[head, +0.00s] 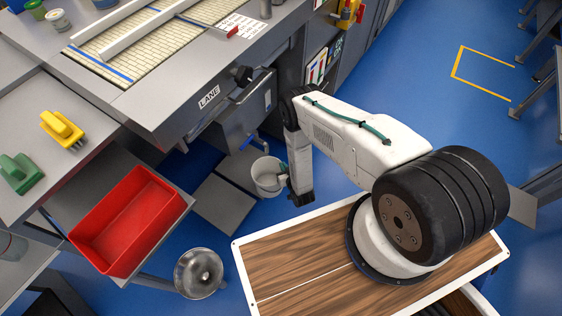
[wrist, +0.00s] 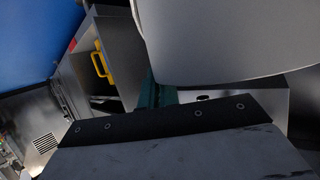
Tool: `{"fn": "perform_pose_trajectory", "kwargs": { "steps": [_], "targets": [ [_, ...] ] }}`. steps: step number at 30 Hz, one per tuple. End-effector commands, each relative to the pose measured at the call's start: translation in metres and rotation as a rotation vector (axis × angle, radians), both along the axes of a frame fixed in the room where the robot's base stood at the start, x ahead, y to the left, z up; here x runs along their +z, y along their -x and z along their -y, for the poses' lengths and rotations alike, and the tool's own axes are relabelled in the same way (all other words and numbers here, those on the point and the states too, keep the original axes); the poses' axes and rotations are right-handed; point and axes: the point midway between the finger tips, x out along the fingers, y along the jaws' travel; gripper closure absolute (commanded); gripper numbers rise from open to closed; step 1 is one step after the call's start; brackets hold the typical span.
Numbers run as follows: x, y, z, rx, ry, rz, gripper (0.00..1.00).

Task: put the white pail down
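The white pail (head: 266,184) is upright in the head view, just left of my arm's end, with its open top showing. My gripper (head: 283,170) is at the pail's right side, its green finger part against the rim. It appears shut on the pail's wall; the far fingertip is hidden. In the wrist view the pail (wrist: 235,35) fills the top right as a large pale curved wall, and the green finger part of my gripper (wrist: 156,95) meets its lower left. I cannot tell whether the pail's base touches anything below.
Grey flat plates (head: 222,203) lie below and left of the pail. A red tub (head: 128,220) sits on a grey stand at left. A steel bowl-like object (head: 199,273) is at the bottom. The grey LANE bench (head: 190,95) stands behind. Blue floor is open at right.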

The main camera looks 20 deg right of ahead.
Motion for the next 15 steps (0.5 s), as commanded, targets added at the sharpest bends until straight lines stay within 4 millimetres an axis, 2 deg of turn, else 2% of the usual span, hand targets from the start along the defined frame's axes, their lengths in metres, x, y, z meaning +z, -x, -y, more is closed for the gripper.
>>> {"fn": "perform_pose_trajectory", "kwargs": {
  "steps": [1, 6, 13, 15],
  "targets": [
    [0.000, -0.014, 0.005, -0.003, 0.000, 0.005, 1.00],
    [-0.004, -0.044, 0.014, -0.002, 0.001, 0.003, 1.00],
    [-0.005, -0.065, 0.020, -0.001, 0.000, 0.003, 1.00],
    [-0.019, -0.062, 0.019, 0.000, 0.000, 0.000, 1.00]
  ]
}}
